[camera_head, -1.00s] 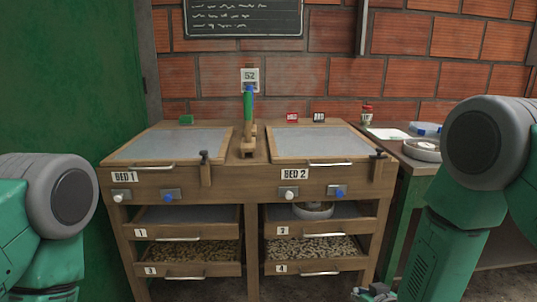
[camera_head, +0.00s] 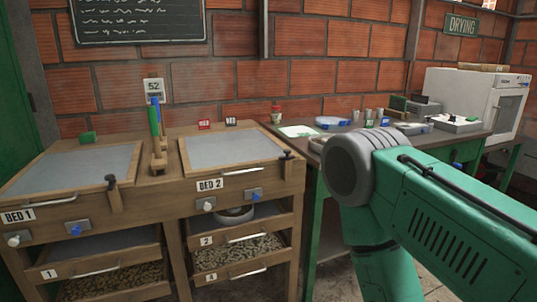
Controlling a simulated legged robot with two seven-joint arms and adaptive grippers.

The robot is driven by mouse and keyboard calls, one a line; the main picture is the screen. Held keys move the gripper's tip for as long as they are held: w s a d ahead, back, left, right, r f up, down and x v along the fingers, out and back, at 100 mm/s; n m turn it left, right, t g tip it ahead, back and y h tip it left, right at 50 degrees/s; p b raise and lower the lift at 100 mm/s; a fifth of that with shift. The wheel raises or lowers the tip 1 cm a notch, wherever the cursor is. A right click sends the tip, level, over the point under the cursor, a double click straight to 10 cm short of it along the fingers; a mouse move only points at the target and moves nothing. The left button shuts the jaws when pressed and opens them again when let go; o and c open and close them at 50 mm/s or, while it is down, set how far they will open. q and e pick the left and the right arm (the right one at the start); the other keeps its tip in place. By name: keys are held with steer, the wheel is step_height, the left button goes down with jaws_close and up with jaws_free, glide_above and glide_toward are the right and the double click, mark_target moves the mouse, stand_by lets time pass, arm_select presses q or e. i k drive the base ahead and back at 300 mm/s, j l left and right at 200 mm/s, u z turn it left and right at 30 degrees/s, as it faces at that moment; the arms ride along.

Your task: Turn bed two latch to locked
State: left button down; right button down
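The bed two section of the wooden cabinet carries a "BED 2" label (camera_head: 210,184). A dark-topped latch (camera_head: 286,156) stands at the right corner of the bed two lid (camera_head: 226,150). A similar latch (camera_head: 112,183) stands between the two beds, by the right corner of bed one. Below the bed two label are a white knob (camera_head: 208,206) and a blue knob (camera_head: 256,195) on metal plates. My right arm fills the right foreground, but its gripper is out of the frame. My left arm and gripper are not in view. Neither gripper is seen touching the cabinet.
Open drawers (camera_head: 245,240) with beans jut from the cabinet's front. A workbench (camera_head: 420,145) with small items stands to the right, with a white oven-like box (camera_head: 478,100) at its far end. A chalkboard (camera_head: 138,20) hangs on the brick wall.

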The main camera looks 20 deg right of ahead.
mark_target(287, 151)
steer(key=l+z, duration=0.1)
steer(key=z, duration=0.3)
steer(key=i+z, duration=0.1)
steer(key=z, duration=0.25)
steer(key=l+z, duration=0.15)
steer(key=z, duration=0.25)
steer(key=i+z, duration=0.15)
steer(key=z, duration=0.25)
steer(key=i+l, duration=0.1)
steer(key=i+z, duration=0.05)
steer(key=i, duration=0.05)
